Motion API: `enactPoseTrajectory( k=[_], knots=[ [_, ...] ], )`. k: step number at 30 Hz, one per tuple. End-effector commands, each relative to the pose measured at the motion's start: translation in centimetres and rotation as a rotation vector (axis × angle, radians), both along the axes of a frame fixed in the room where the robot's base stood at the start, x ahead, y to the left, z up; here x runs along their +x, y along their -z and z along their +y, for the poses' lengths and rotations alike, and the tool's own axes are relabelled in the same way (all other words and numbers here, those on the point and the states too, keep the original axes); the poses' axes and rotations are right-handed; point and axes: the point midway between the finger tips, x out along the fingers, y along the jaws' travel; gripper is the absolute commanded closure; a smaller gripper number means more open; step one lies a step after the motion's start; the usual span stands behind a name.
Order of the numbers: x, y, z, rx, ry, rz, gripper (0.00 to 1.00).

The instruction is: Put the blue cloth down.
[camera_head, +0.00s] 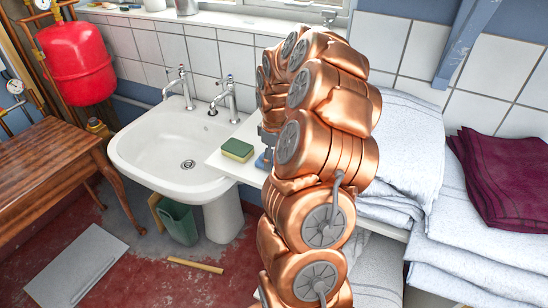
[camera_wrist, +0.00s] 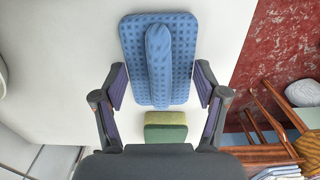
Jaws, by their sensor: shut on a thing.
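The blue cloth (camera_wrist: 131,50) is a flat, patterned rectangle with a raised rounded ridge along its middle. My gripper (camera_wrist: 160,82) has one finger on each side of the cloth's near part and is shut on it. In the head view a small blue piece of the cloth (camera_head: 263,161) shows low over the white shelf (camera_head: 229,166), right of the sponge. My copper-coloured arm hides most of the gripper and cloth there. I cannot tell whether the cloth touches the shelf.
A green and yellow sponge (camera_head: 237,150) lies on the shelf, close to the cloth; it also shows in the wrist view (camera_wrist: 166,133). A white sink (camera_head: 165,150) stands to the left. Folded white linen (camera_head: 405,140) and a maroon cloth (camera_head: 505,180) lie at the right.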

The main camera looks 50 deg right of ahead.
Motion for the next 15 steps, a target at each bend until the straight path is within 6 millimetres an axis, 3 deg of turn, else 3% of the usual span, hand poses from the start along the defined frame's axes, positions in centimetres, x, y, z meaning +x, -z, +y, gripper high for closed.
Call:
enactPoseTrajectory(
  k=[1,2,3,9,15],
  knots=[
    [-0.01,0.27,0.00,0.000,0.000,0.000,0.56],
    [0.00,0.20,0.00,0.000,0.000,0.000,0.26],
    [0.00,0.15,0.00,0.000,0.000,0.000,0.22],
    [0.00,0.12,-0.01,0.000,0.000,0.000,0.03],
    [0.00,0.12,0.00,0.000,0.000,0.000,0.03]
  ],
)
